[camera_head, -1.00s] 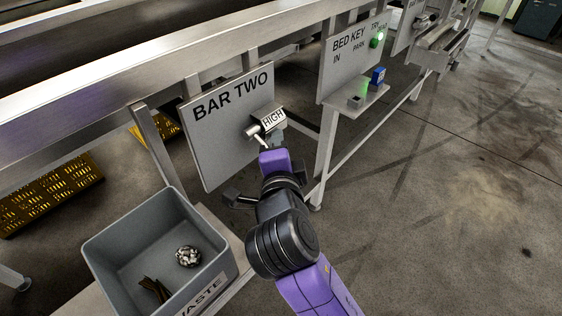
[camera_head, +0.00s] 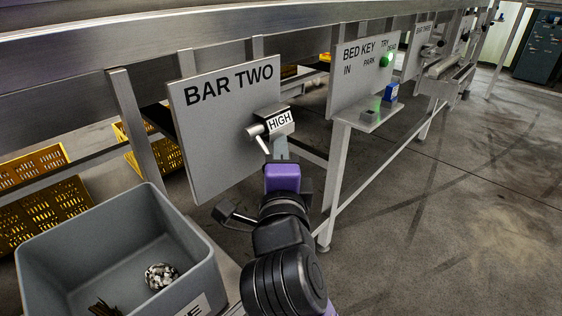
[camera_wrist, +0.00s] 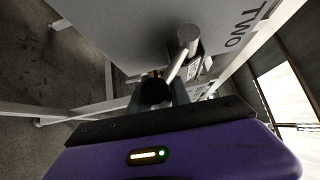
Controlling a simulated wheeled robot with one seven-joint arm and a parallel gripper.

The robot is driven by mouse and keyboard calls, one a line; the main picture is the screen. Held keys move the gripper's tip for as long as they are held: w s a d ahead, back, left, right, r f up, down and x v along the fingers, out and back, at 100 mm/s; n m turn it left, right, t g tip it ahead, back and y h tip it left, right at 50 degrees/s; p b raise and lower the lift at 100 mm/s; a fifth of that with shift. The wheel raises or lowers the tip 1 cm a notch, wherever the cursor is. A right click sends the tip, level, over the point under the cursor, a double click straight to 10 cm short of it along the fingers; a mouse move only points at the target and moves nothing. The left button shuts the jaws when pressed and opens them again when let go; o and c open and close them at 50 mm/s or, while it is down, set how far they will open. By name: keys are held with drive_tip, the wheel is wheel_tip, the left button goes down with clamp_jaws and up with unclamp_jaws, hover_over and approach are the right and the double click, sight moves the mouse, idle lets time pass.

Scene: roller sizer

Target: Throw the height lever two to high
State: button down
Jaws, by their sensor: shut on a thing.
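The grey panel marked BAR TWO (camera_head: 215,150) carries the height lever, a metal pivot with a thin rod (camera_head: 263,146) slanting downward below a block labelled HIGH (camera_head: 279,122). In the wrist view, the rod (camera_wrist: 177,65) runs from the round pivot (camera_wrist: 188,38) to a dark knob (camera_wrist: 154,91) between my fingers. My gripper (camera_wrist: 158,92) is shut on this knob. In the head view, my gripper (camera_head: 277,151) is just below the HIGH block, and the purple wrist and fingers hide the knob.
A grey waste bin (camera_head: 190,262) with scraps stands at the lower left. The BED KEY panel (camera_head: 356,70), with a lit green lamp (camera_head: 388,60), is to the right, above a small shelf with a blue block (camera_head: 391,92). Yellow crates (camera_head: 40,185) lie behind. Open floor is at the right.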

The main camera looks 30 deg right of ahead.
drive_tip(key=shift+w+a+f, duration=0.1)
drive_tip(key=shift+a+f, duration=0.1)
drive_tip(key=shift+a, duration=0.05)
drive_tip(key=c, duration=1.2)
unclamp_jaws()
drive_tip(key=shift+r, duration=0.1)
drive_tip(key=shift+d, duration=0.1)
